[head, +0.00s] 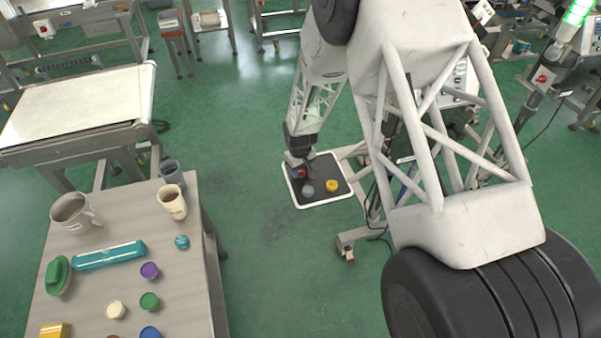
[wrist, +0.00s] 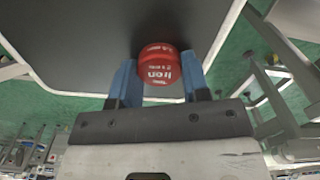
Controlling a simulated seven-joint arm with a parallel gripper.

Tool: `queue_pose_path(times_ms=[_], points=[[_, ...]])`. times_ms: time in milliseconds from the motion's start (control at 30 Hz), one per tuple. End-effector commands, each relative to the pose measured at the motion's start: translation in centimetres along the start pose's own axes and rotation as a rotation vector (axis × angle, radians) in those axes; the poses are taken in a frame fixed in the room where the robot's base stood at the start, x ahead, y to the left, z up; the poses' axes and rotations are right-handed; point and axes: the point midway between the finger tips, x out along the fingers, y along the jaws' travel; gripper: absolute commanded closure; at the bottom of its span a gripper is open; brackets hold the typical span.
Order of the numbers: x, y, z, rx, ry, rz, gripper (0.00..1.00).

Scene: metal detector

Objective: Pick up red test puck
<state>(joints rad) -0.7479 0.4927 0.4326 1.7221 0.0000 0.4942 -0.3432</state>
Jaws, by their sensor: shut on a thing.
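The red test puck (wrist: 160,68), with white lettering that reads "iron", sits between the two blue fingers of my gripper (wrist: 159,78) in the wrist view. My gripper is shut on it. In the head view my gripper (head: 298,163) reaches down over a dark tray with a white rim (head: 322,204), and the red puck (head: 300,173) shows small at its tips. Whether the puck touches the tray surface is hard to tell.
A yellow puck (head: 332,186) and a grey puck (head: 308,191) lie on the tray close to my gripper. A steel table (head: 185,265) at the left holds mugs, a teal case and several coloured pucks. A conveyor (head: 75,105) stands behind it. Green floor between table and tray is clear.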

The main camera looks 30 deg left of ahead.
Motion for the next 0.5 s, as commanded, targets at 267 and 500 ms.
queue_pose_path(times_ms=[267,500], points=[[-0.1,0.0,0.0,0.000,0.000,0.000,0.80],[-1.1,0.0,0.0,0.000,0.001,0.000,0.80]])
